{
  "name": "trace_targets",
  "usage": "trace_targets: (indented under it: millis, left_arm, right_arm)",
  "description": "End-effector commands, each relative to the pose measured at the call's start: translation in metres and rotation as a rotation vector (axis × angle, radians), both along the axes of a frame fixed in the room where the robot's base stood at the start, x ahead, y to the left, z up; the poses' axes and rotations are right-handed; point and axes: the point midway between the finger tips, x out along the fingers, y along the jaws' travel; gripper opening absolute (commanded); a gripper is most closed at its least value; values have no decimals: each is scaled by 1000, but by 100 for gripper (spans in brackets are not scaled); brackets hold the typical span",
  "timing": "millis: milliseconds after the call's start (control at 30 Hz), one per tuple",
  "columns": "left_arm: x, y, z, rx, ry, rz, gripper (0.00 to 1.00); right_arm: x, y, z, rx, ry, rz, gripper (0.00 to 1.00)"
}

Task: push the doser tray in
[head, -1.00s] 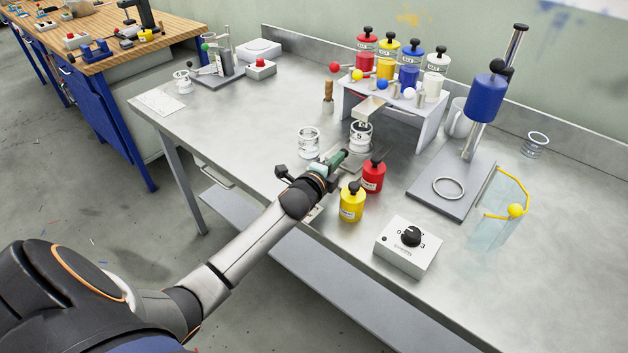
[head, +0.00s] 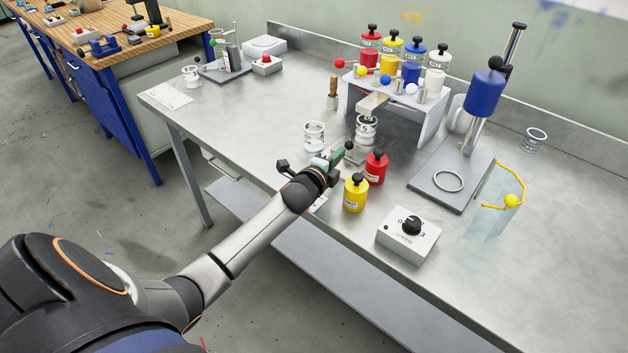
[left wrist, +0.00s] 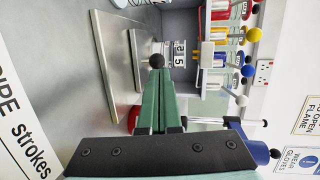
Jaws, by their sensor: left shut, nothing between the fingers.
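The doser stand (head: 434,126) holds several coloured bottles above a metal chute (head: 372,104). Under the chute, a clear cup marked 5 (head: 366,126) stands at the doser tray; the cup also shows in the left wrist view (left wrist: 178,54). The tray's black ball knob (head: 349,145) shows at its front, and in the left wrist view (left wrist: 156,61) it appears right at my fingertips. My left gripper (head: 338,157), with green fingers, is shut and empty, just in front of the knob. I cannot tell whether they touch. My right gripper is not in view.
A red bottle (head: 376,168) and a yellow bottle (head: 355,194) stand close to the right of my left gripper. A clear jar (head: 314,135) stands to its left. A dial box (head: 408,236) is at the front edge. The bench's left-middle is clear.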

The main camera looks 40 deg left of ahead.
Motion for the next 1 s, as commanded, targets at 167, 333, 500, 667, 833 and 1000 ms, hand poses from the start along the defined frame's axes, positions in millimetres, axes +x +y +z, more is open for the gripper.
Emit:
trace_targets:
  millis: [167, 333, 500, 667, 833, 1000]
  left_arm:
    - [-20, -1, 2, 1, 6, -2, 0]
    - [-49, -4, 8, 0, 6, -2, 0]
    - [-76, -8, 13, 0, 7, -2, 0]
    - [-93, -9, 16, -2, 7, -1, 0]
    - [-99, -10, 18, -1, 6, 0, 0]
    - [-100, -10, 18, -1, 6, 0, 0]
  right_arm:
    - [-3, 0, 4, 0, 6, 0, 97]
    - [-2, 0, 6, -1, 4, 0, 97]
    - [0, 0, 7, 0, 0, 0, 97]
    - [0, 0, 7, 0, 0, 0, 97]
    - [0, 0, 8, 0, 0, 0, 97]
    - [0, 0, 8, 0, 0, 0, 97]
